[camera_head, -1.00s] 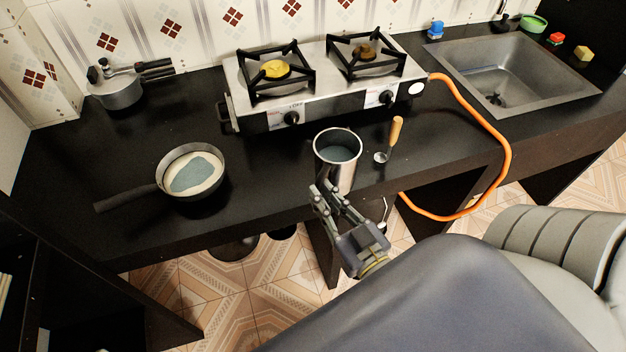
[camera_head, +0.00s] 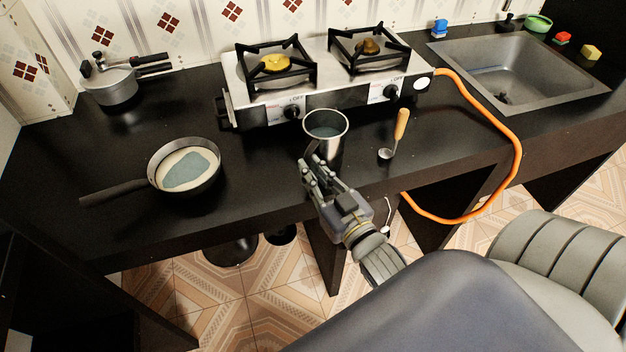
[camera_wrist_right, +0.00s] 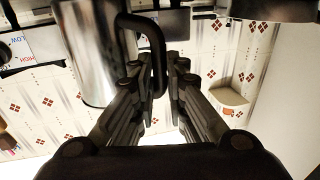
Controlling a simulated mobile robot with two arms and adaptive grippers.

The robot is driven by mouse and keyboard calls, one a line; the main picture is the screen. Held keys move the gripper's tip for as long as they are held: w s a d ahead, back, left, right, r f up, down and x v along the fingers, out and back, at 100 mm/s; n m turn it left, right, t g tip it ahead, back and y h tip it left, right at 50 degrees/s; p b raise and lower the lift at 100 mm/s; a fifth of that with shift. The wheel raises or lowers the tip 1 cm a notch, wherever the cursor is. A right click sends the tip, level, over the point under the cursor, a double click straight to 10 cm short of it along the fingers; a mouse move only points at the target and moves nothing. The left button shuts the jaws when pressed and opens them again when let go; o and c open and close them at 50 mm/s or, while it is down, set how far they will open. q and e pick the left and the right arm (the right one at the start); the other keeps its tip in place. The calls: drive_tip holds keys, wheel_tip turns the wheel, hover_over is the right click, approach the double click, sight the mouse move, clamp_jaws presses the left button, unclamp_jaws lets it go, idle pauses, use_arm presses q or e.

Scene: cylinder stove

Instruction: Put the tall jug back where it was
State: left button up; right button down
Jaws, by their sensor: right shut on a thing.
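The tall jug (camera_head: 325,148) is a shiny steel cylinder with an open top. In the head view it is upright, just in front of the stove, left of the ladle. Its base is partly hidden, and I cannot tell whether it touches the counter. My right gripper (camera_head: 316,172) is at its near side, shut on its black handle. In the right wrist view the steel wall of the jug (camera_wrist_right: 88,50) is at the left, and the handle (camera_wrist_right: 157,45) runs down between the fingers of my right gripper (camera_wrist_right: 160,78). My left gripper is not in view.
The two-burner stove (camera_head: 330,100) stands behind the jug. A wooden-handled ladle (camera_head: 400,128) is close on the right. A frying pan (camera_head: 205,185) and a pressure cooker (camera_head: 112,86) are left. An orange hose (camera_head: 519,150) curves right, near the sink (camera_head: 520,60). The counter (camera_head: 255,165) between pan and jug is clear.

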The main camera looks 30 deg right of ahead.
idle(0.3)
drive_tip(key=shift+f, duration=0.1)
drive_tip(key=c, duration=1.6)
unclamp_jaws()
drive_tip(key=shift+f, duration=0.1)
drive_tip(key=shift+r, duration=0.2)
drive_tip(key=s+b, duration=0.1)
drive_tip(key=s, duration=1.1)
drive_tip(key=shift+a+f, duration=0.2)
drive_tip(key=shift+f, duration=0.05)
